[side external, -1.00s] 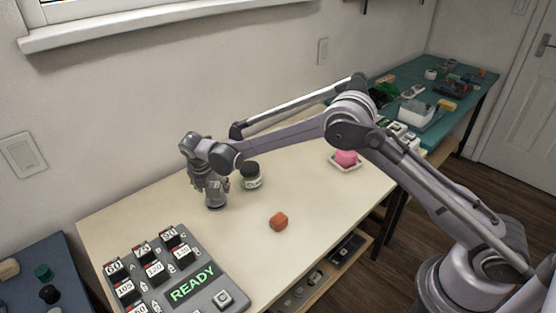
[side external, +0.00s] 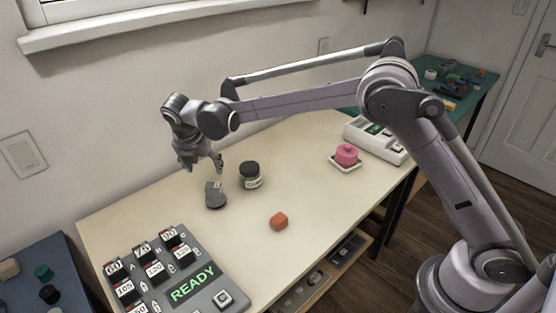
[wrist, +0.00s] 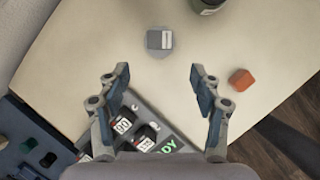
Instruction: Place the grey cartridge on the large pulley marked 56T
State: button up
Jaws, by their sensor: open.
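A small grey block with a pale label, which looks like the grey cartridge (side external: 214,188), stands upright on the table's far left part. A darker grey round base (side external: 216,204), perhaps a pulley, shows under it; I cannot read any 56T mark. In the wrist view the grey cartridge (wrist: 165,40) shows its label, beyond my fingertips. My gripper (side external: 204,166) hangs above and slightly left of it, apart from it. In the wrist view my gripper (wrist: 159,72) has its two fingers spread wide, with nothing between them.
A dark-lidded jar (side external: 250,176) stands close right of the cartridge. An orange block (side external: 279,221) lies nearer the front edge. A keyed panel reading READY (side external: 193,284) fills the near left. A pink object (side external: 346,154) sits on a white dish.

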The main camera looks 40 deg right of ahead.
jog(key=s+d+r+m+t+y, duration=0.1)
jog(key=s+d+r+m+y, duration=0.1)
jog(key=s+d+r+m, duration=1)
jog(key=s+d+f+m+t, duration=0.1)
jog(key=s+d+f+m, duration=0.1)
jog(key=s+m, duration=0.5)
jog(key=s+d+f+m+t+y, duration=0.1)
jog(key=s+d+f+m, duration=0.1)
jog(key=s+m, duration=0.5)
jog(key=s+f, duration=0.1)
jog(key=s, duration=0.4)
jog(key=shift+d+m+t, duration=0.3)
jog(key=shift+m+t, duration=0.1)
jog(key=shift+f, duration=0.1)
